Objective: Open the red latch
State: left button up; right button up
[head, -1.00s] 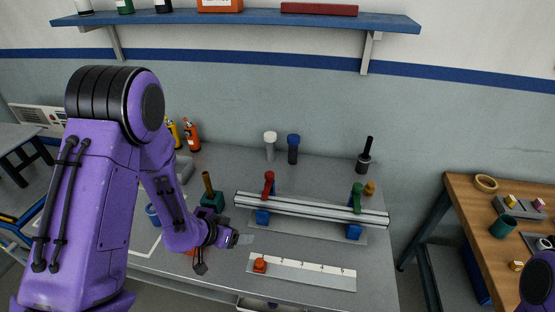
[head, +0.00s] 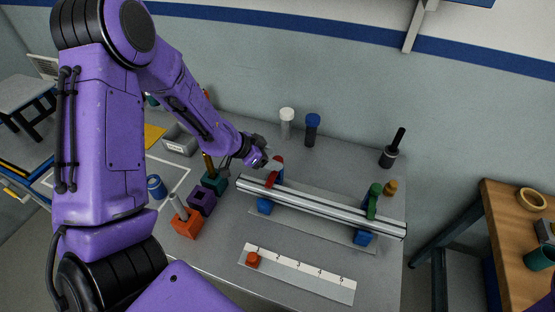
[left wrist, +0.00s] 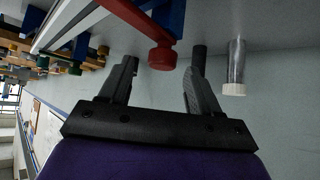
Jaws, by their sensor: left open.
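The red latch (head: 272,174) sits near the left end of a silver rail (head: 322,207), above a blue support (head: 264,206). My left gripper (head: 268,160) is beside the latch, at its upper left in the head view, and partly covers it. In the left wrist view the round red end of the latch (left wrist: 162,57) shows between the tips of the open left fingers (left wrist: 163,66), with space on both sides. Whether a finger touches it I cannot tell. A similar green latch (head: 373,201) stands near the rail's right end. My right gripper is not in view.
White-capped (head: 286,124) and blue-capped (head: 312,129) cylinders stand behind the rail. Teal, purple (head: 201,199) and orange (head: 187,223) blocks stand left of the rail. A wooden table (head: 515,235) is at right.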

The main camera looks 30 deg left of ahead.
aim_at(278, 159)
pick_arm(q)
jog(key=x, duration=0.4)
jog(key=shift+w+a, duration=0.15)
jog(key=shift+w, duration=0.1)
jog(key=shift+s+r, duration=0.3)
jog(key=shift+c, duration=0.9)
jog(key=c, duration=1)
jog(key=shift+f, duration=0.1)
